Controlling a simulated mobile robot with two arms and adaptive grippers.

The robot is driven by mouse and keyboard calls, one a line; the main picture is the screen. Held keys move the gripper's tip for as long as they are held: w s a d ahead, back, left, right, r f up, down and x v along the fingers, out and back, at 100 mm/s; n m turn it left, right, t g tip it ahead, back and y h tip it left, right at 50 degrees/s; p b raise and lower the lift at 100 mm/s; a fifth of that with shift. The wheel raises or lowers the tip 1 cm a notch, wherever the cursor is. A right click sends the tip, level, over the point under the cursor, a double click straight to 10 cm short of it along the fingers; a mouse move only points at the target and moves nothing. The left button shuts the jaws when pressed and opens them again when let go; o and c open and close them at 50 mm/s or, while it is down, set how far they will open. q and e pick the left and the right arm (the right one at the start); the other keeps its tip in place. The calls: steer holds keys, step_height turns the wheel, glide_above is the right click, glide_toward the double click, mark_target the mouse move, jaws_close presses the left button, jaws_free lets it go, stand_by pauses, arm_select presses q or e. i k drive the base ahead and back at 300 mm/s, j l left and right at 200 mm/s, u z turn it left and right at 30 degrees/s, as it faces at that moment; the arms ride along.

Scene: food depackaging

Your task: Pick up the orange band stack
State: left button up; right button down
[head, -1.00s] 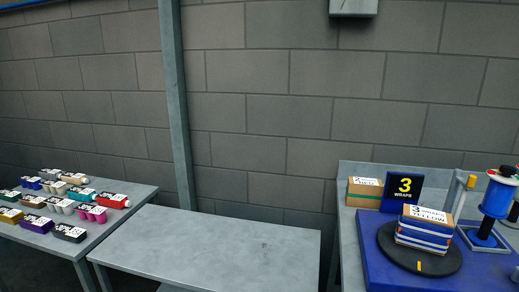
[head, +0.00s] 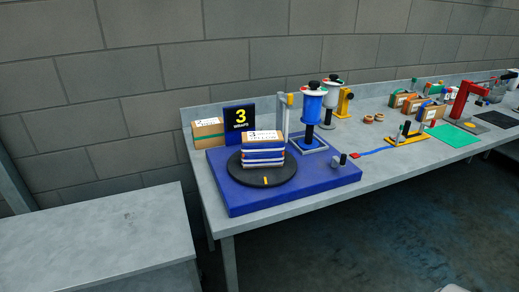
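I cannot pick out a stack with a clearly orange band. A stack of flat packs (head: 263,150) with blue and white layers, a cardboard-brown top and a white label stands upright on the black turntable (head: 284,176). A brown box (head: 208,138) with a greenish band and a white label stands behind it, left of the "3 wraps" sign (head: 240,118). Several brown boxes with coloured bands (head: 402,99) stand farther right on the bench; their bands are too small to tell fully.
The turntable sits on a blue base (head: 240,203) on the long grey bench (head: 350,157). A blue spool (head: 309,105), a yellow stand (head: 345,101), a green mat (head: 452,136) and a red device (head: 468,95) also stand there. A bare grey table (head: 95,240) is at left.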

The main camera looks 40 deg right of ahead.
mark_target(263, 148)
steer(key=k+l, duration=0.1)
steer(key=l, duration=0.3)
steer(key=k+l, duration=0.1)
steer(key=l, duration=0.35)
steer(key=k+l, duration=0.1)
steer(key=l, duration=0.3)
steer(key=u, duration=0.05)
